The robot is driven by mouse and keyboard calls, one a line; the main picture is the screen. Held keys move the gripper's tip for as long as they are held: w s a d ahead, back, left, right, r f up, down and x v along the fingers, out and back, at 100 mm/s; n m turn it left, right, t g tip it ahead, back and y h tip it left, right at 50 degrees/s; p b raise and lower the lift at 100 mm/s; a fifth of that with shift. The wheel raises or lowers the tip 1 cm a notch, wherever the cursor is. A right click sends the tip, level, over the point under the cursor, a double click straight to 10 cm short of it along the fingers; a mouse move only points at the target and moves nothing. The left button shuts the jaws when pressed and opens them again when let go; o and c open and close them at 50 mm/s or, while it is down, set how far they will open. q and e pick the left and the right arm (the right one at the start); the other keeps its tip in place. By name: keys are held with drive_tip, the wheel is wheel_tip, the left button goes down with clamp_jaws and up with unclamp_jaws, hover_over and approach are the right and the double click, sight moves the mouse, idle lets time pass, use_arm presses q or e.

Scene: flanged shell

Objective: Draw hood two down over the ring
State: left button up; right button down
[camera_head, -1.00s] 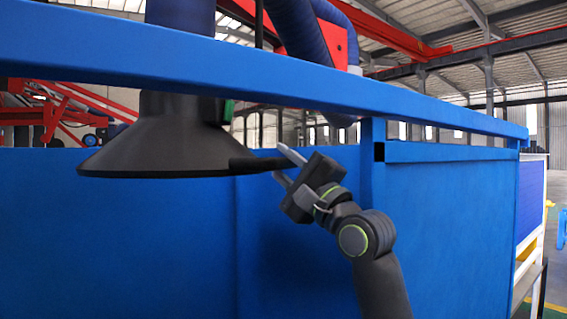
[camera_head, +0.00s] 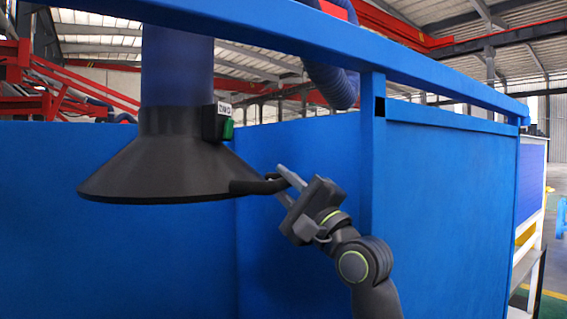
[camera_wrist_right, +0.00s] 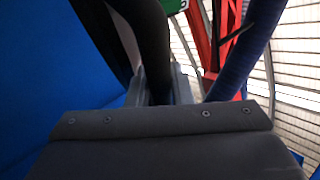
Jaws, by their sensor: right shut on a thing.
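Hood two (camera_head: 160,165) is a black cone on a thick blue hose (camera_head: 177,75), with a small white label and a green part at its neck. It hangs upright, left of centre in the head view. A short black handle (camera_head: 250,186) sticks out from its rim on the right. My right gripper (camera_head: 283,183) is shut on the end of this handle. In the right wrist view, a dark bar, likely the handle (camera_wrist_right: 152,45), runs between the fingers. I cannot make out the ring. My left gripper is not in view.
A blue rail (camera_head: 300,32) crosses in front of the hose above the hood. Blue panels (camera_head: 60,235) stand behind and to the right, with a blue post (camera_head: 372,150) close to my right wrist. Another blue hose (camera_head: 335,82) hangs behind.

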wheel_tip(320, 180, down, 29)
drive_tip(key=b, duration=1.6)
drive_tip(key=shift+f, duration=0.15)
drive_tip(key=c, duration=1.3)
unclamp_jaws()
drive_tip(key=b+v, duration=0.3)
drive_tip(key=v, duration=1.4)
drive_tip(key=shift+d, duration=0.15)
